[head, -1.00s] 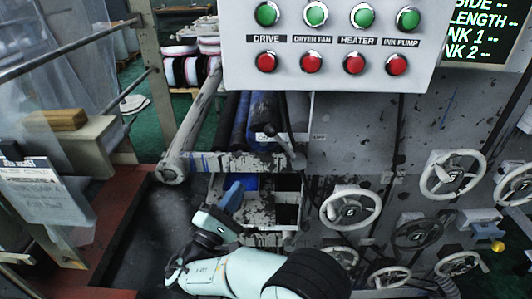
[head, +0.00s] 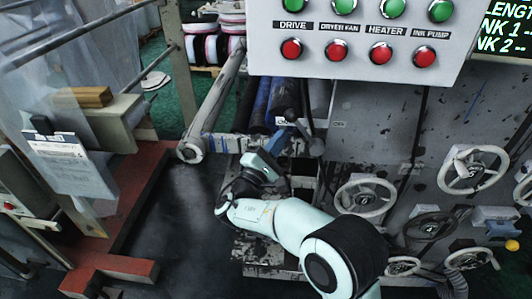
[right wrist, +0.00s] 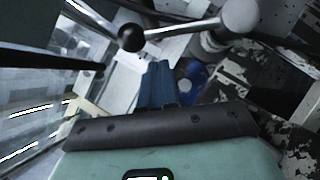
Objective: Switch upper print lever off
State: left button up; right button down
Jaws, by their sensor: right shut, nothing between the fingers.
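The upper print lever (head: 306,112) is a dark rod on the machine front, below the button panel. In the right wrist view its metal rod (right wrist: 185,28) ends in a black ball knob (right wrist: 131,38) and runs right to a rounded grey hub. My right gripper (head: 279,138) is shut and empty, its blue fingers just left of the lever and close to it. In the right wrist view the shut fingertips (right wrist: 160,66) point toward the rod, with a small gap seeming to remain. I cannot tell whether they touch. My left gripper is not in view.
A white panel (head: 350,66) with green and red buttons hangs above the lever. Rollers (head: 262,100) lie behind the fingers. Several handwheels (head: 365,196) stick out at the right. A metal bar (head: 215,105) and frame stand at the left. Dark floor is open at lower left.

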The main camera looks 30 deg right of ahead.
jog(key=shift+s+d+r, duration=0.2)
jog(key=shift+d+r, duration=0.2)
jog(key=shift+d, duration=0.1)
jog(key=shift+s+d+r, duration=0.2)
jog(key=shift+d+r, duration=0.2)
jog(key=shift+d, duration=0.05)
jog(key=shift+s+d+r+m+g, duration=0.25)
jog(key=shift+r+m+g, duration=0.25)
jog(key=shift+m, duration=0.4)
jog(key=shift+s+d+r+m+g+y+b, duration=0.75)
jog(key=shift+d+m, duration=0.45)
jog(key=shift+m, duration=0.4)
jog(key=shift+s+d+r+m+g+y+b, duration=0.4)
jog(key=shift+s+d+m+y+b, duration=0.45)
jog(key=shift+d+m, duration=0.6)
jog(key=shift+s+d+r+m+g+y+b, duration=0.6)
jog(key=shift+d+m+y+b, duration=0.35)
jog(key=shift+m, duration=0.8)
jog(key=shift+d, duration=0.1)
jog(key=shift+w, duration=0.1)
